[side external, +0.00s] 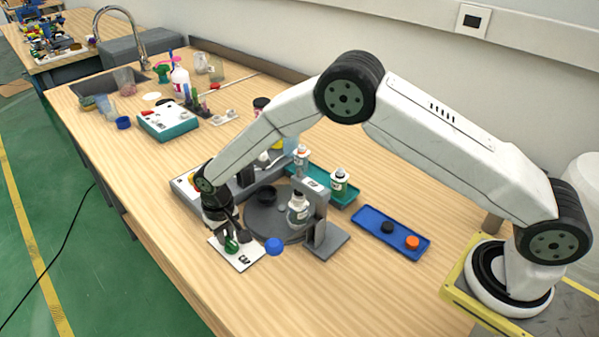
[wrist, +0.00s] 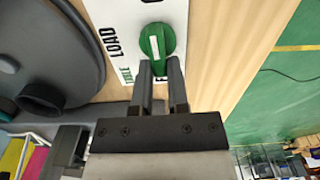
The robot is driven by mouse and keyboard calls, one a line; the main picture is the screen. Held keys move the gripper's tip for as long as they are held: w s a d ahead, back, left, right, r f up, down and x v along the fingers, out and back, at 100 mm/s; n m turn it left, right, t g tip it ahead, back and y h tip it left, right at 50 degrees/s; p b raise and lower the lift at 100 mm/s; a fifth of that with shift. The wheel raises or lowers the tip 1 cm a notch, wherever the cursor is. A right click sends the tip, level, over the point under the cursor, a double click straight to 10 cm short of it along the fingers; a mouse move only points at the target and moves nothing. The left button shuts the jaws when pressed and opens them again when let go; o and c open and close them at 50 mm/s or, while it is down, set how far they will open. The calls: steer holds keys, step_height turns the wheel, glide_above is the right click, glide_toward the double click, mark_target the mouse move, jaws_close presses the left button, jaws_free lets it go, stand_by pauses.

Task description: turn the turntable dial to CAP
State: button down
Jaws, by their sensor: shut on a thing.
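The green turntable dial (wrist: 157,40) has a white pointer stripe and sits on a white label plate (wrist: 122,14). In the wrist view the stripe runs roughly up and down the picture, beside the word LOAD. A letter F shows below the dial, partly hidden by my fingers. In the side view the dial (side external: 231,245) is under my gripper (side external: 232,234), and CAP reads on the plate (side external: 256,250) at its near side. In the wrist view my gripper (wrist: 161,64) is shut on the dial's lower edge. The grey turntable (side external: 262,222) stands beside it.
A clear bottle (side external: 298,210) stands on the turntable under a grey frame (side external: 321,232). A blue cap (side external: 274,246) is beside the plate. A teal tray (side external: 347,200) and a blue tray (side external: 378,221) with caps are to the right. The front of the table is clear.

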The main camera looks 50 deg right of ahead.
mark_target(227, 236)
steer(key=shift+m, duration=0.3)
steer(key=c, duration=0.6)
jaws_free()
steer(key=shift+r, duration=0.1)
steer(key=shift+r, duration=3.85)
steer(key=shift+d, duration=0.15)
